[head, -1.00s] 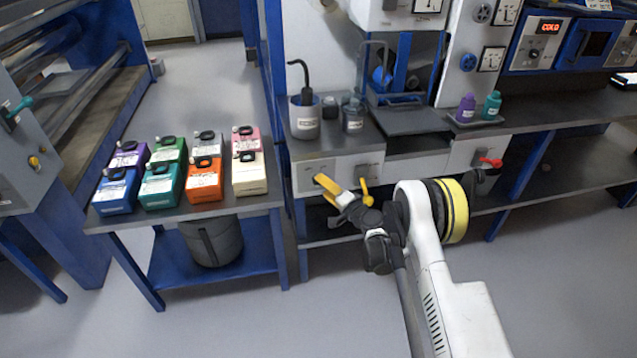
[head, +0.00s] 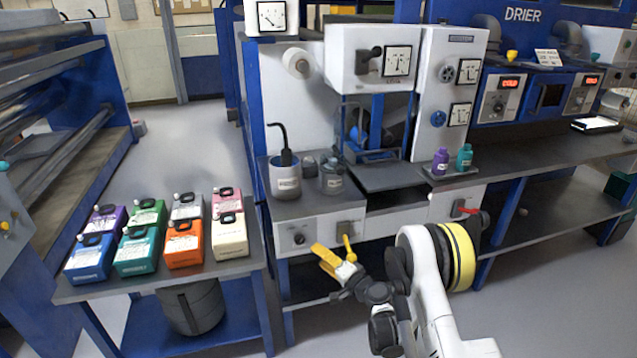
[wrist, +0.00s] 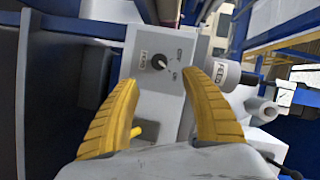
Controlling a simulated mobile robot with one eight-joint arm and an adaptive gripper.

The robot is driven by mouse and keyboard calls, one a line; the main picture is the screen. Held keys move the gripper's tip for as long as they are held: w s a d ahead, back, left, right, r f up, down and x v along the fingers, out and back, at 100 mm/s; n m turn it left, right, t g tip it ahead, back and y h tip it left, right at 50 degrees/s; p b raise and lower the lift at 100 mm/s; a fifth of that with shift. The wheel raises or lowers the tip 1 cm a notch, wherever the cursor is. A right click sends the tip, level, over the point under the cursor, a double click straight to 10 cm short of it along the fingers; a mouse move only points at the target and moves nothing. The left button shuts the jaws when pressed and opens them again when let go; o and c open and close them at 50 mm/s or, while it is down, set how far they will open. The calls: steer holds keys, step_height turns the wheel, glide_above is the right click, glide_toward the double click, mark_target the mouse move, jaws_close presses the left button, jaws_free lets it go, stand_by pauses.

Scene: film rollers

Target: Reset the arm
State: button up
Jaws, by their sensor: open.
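My gripper (head: 338,256) has two yellow fingers and is in front of the grey workbench's drawer-like front panel in the head view. Its fingers are spread apart with nothing between them. In the wrist view the gripper (wrist: 165,105) is also open and empty. Beyond the fingers there is a pale panel (wrist: 153,70) with a dark knob (wrist: 159,62). My white arm is partly folded, with its elbow near the yellow band at the right.
Several coloured bottles, such as the orange one (head: 184,246), stand on a blue-legged table at left. A grey bin (head: 190,307) sits below. On the bench stand a grey pot (head: 285,178), a purple bottle (head: 440,161) and a teal bottle (head: 464,157). Floor at lower right is clear.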

step_height(320, 180, up, 14)
steer(key=s+d+r+n+g+h, duration=0.1)
steer(key=s+d+n+g, duration=0.1)
steer(key=s+d+r+n+g+h, duration=0.2)
steer(key=s+d+r+h, duration=0.15)
steer(key=s+r, duration=0.7)
steer(key=s+d+n+h, duration=0.1)
steer(key=s+d, duration=0.3)
steer(key=s, duration=0.5)
steer(key=s+d+g+h, duration=0.1)
steer(key=s+d, duration=0.3)
steer(key=s, duration=0.6)
steer(key=s+d+n+g+h, duration=0.1)
steer(key=s+d+h, duration=0.2)
steer(key=s, duration=0.6)
steer(key=shift+s+d+n, duration=0.25)
steer(key=shift+d+n, duration=0.05)
steer(key=shift+d, duration=0.4)
steer(key=shift+f, duration=0.1)
